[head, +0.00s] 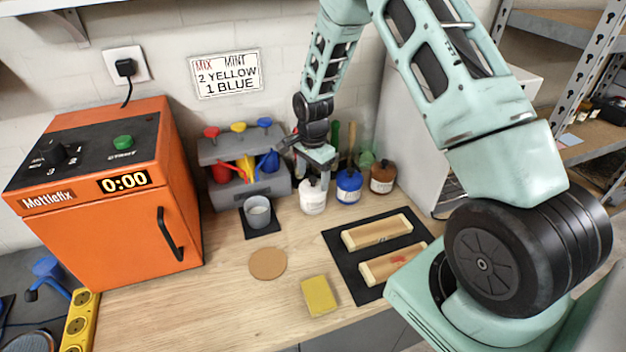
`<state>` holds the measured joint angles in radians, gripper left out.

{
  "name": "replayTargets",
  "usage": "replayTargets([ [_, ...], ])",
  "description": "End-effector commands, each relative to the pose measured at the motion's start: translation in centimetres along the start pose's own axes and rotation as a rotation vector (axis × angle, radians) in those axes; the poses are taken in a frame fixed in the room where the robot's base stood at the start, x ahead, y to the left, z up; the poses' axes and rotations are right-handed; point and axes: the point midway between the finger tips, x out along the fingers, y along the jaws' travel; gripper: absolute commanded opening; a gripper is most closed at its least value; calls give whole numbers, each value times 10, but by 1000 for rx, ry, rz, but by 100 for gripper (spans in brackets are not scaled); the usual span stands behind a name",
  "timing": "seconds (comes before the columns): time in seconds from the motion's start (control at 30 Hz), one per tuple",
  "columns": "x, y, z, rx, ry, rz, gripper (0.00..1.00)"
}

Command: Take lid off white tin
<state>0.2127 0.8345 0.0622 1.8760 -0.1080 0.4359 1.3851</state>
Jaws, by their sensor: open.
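My gripper (312,178) is open and points down at the top of the white tin. Its fingers cover the tin's top, so the lid is hidden or too small to make out. I cannot tell whether the fingers touch the tin.
A blue tin (349,190) and a brown tin (383,178) stand close on the right. The grey rack (222,191) with coloured scoops is behind left.

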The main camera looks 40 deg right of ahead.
Motion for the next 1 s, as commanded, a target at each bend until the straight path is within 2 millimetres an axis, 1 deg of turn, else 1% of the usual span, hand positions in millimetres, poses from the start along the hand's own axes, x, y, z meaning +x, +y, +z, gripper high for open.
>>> replayTargets([
  [0.17, 14, 0, -1, -1, 1, -1, 73],
  [0.4, 16, -1, -1, 0, 1, -2, 73],
  [0.43, 16, -1, -1, 0, 1, -2, 70],
  [0.47, 16, -1, -1, 0, 1, -2, 62],
  [0.5, 16, -1, -1, 0, 1, -2, 50],
  [0.6, 17, -1, -1, 0, 1, -2, 24],
  [0.63, 17, -1, -1, 0, 1, -2, 21],
  [0.7, 17, 0, -1, 0, 1, -1, 16],
  [1.0, 19, 0, 0, 0, 0, 2, 15],
])
